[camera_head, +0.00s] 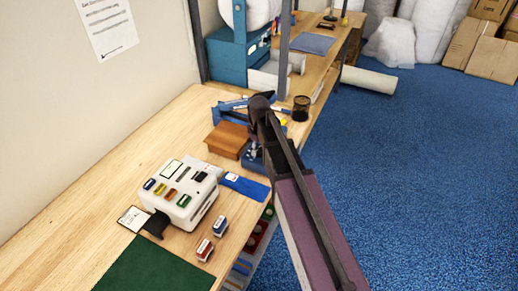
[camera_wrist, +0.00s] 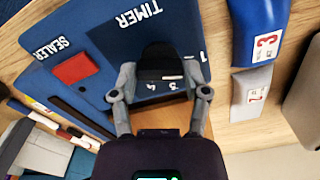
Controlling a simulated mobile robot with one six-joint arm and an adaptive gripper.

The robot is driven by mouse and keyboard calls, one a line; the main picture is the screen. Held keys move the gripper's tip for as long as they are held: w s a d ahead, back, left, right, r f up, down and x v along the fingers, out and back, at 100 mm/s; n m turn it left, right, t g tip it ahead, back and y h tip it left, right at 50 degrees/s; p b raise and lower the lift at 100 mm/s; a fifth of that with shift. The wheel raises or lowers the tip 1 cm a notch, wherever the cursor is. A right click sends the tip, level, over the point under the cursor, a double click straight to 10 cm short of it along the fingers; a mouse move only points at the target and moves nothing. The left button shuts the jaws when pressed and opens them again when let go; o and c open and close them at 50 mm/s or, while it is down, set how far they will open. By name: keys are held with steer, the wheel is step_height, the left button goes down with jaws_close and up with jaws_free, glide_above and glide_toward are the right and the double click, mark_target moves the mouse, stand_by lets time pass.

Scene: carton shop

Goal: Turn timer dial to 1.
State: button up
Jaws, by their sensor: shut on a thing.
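The timer dial (camera_wrist: 157,58) is a dark knob on a blue panel (camera_wrist: 105,22) marked TIMER, in the wrist view. My gripper (camera_wrist: 160,68) is shut on the dial, one finger on each side. A pale mark on the dial lies close to the printed 3, with a 4 beside it. The 1 shows at the right, beyond the right finger. The 2 of the scale cannot be made out. In the head view my gripper (camera_head: 256,145) reaches down at the bench edge, and the dial is hidden there.
A red switch (camera_wrist: 75,68) marked SEALER sits left of the dial. A blue piece labelled 3 (camera_wrist: 258,25) and a grey one labelled 2 (camera_wrist: 250,90) lie right. On the bench stand a brown block (camera_head: 227,139) and a white machine (camera_head: 180,192).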

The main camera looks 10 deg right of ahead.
steer(key=shift+s, duration=0.1)
stand_by(0.4)
steer(key=o, duration=1.2)
steer(key=shift+c, duration=0.2)
